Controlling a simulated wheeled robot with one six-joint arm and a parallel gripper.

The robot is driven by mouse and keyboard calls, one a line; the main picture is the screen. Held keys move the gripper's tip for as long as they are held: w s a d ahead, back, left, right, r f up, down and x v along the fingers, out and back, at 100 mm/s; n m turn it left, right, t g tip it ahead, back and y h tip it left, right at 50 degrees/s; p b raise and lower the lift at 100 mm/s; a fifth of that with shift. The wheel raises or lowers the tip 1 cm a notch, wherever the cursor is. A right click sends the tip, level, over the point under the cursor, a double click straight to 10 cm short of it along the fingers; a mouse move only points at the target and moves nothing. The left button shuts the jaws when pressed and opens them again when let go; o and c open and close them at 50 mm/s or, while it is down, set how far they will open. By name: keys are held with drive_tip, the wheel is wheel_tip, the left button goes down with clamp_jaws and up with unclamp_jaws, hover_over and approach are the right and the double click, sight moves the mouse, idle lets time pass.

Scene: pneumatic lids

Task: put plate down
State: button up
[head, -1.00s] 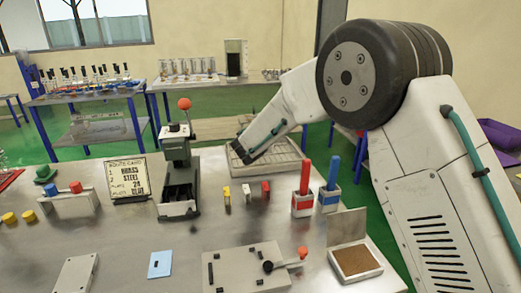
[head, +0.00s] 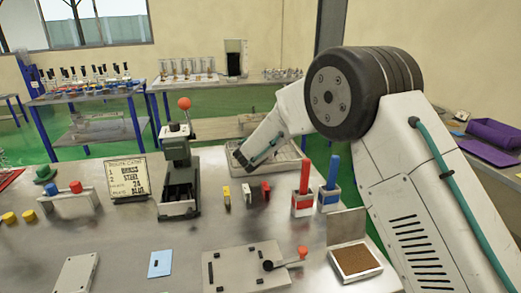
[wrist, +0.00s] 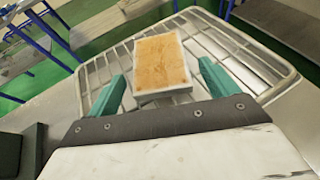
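A small rectangular plate (wrist: 162,62) with an orange-brown, blotchy top and pale edges lies on a wire-ribbed metal tray (wrist: 262,65) in the wrist view. My gripper (wrist: 160,72) is open, with one teal finger on each side of the plate. A gap shows between the plate and each finger. In the head view my gripper (head: 240,160) is low at the left end of the tray (head: 288,170), and the plate cannot be made out there.
A press with a red knob (head: 180,165) stands left of the tray. A red marker holder (head: 303,203) and a blue one (head: 328,200) stand in front. A clamp fixture (head: 245,268), an open box with a brown pad (head: 357,260) and a route card (head: 127,178) are on the bench.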

drive_tip(key=shift+r, duration=0.25)
drive_tip(key=v, duration=1.2)
drive_tip(key=shift+a, duration=0.1)
